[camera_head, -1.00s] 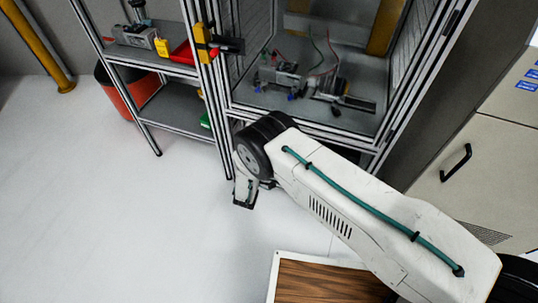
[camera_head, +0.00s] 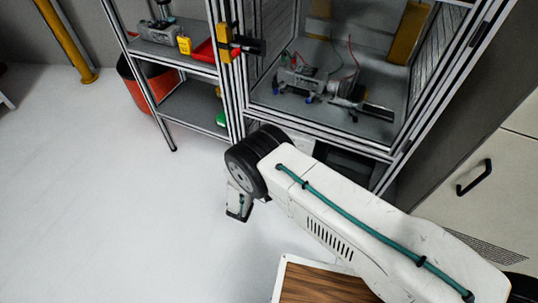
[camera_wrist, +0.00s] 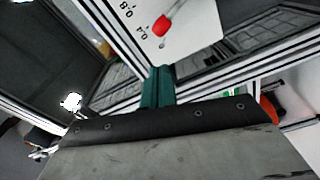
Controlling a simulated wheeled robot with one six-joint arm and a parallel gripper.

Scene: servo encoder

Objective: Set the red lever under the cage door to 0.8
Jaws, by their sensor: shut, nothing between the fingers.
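The red lever (camera_wrist: 162,27) shows in the wrist view as a red knob on a thin metal stem. It sits on a white panel (camera_wrist: 195,30) with printed marks, of which 0.8 and 0.4 are readable. The knob lies close to the 0.4 mark. My gripper (camera_wrist: 157,88) shows there as teal fingers pressed together, empty, below the knob in the picture and apart from it. In the head view my gripper (camera_head: 240,208) hangs beside the cage's lower front edge, partly hidden by my wrist. The lever does not show in the head view.
The cage (camera_head: 330,128) stands on aluminium profiles, with devices and wires on its floor. A shelf rack (camera_head: 185,100) with a red bin (camera_head: 140,88) is left of it. The floor at left is clear.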

